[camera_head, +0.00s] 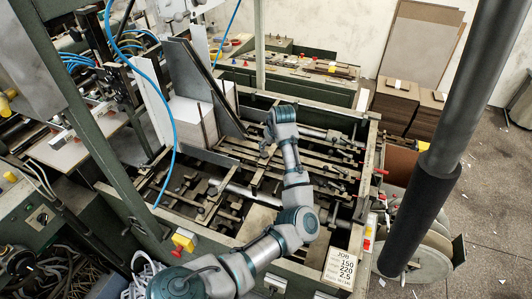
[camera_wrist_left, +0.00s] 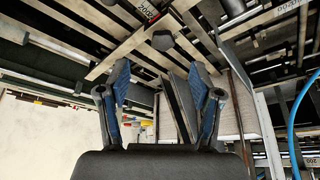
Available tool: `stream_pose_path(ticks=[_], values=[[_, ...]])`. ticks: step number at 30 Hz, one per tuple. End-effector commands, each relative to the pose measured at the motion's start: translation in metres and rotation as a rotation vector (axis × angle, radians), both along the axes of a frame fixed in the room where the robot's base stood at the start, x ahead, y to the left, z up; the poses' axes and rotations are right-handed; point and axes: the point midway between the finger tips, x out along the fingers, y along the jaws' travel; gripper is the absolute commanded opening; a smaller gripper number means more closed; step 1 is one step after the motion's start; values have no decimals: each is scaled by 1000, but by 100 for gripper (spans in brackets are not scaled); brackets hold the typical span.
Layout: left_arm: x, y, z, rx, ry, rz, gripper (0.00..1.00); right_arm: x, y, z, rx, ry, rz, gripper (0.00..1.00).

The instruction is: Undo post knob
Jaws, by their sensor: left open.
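My left gripper (camera_head: 264,150) is over the slotted feeder bed in the head view, beside the slanted grey plate. In the left wrist view its two blue-padded fingers (camera_wrist_left: 160,78) stand apart with nothing clearly held between them. A dark rounded knob (camera_wrist_left: 162,40) shows just beyond the fingertips, near a light metal bar; it looks apart from both fingers. I cannot be sure it is the post knob. In the head view I cannot make the knob out near the gripper. My right gripper is not in view.
The slanted grey plate (camera_head: 203,84) and a white board stack (camera_head: 192,122) stand left of the gripper. A blue hose (camera_head: 172,125) hangs at the left. A thick dark pole (camera_head: 440,150) crosses the right side. Metal bars (camera_head: 225,190) fill the bed.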

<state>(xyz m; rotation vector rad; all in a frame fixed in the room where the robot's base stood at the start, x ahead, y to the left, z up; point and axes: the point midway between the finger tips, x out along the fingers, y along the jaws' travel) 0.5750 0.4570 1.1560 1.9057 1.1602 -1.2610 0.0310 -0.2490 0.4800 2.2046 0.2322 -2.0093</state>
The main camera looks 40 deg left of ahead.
Motion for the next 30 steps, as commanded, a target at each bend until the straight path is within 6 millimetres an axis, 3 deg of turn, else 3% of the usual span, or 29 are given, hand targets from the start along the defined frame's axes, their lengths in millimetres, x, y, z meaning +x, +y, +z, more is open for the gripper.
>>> stream_pose_path(ticks=[3, 10, 15, 24, 30], values=[[4, 14, -28, -4, 5, 2, 65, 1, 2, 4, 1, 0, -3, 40], [11, 25, -64, -1, 3, 1, 65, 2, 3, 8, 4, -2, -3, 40], [15, 28, -75, 1, 0, 0, 65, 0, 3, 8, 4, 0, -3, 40], [15, 28, -77, 3, -1, 0, 65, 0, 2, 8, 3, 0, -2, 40], [15, 29, -77, 2, -1, 1, 15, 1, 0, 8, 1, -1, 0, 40]])
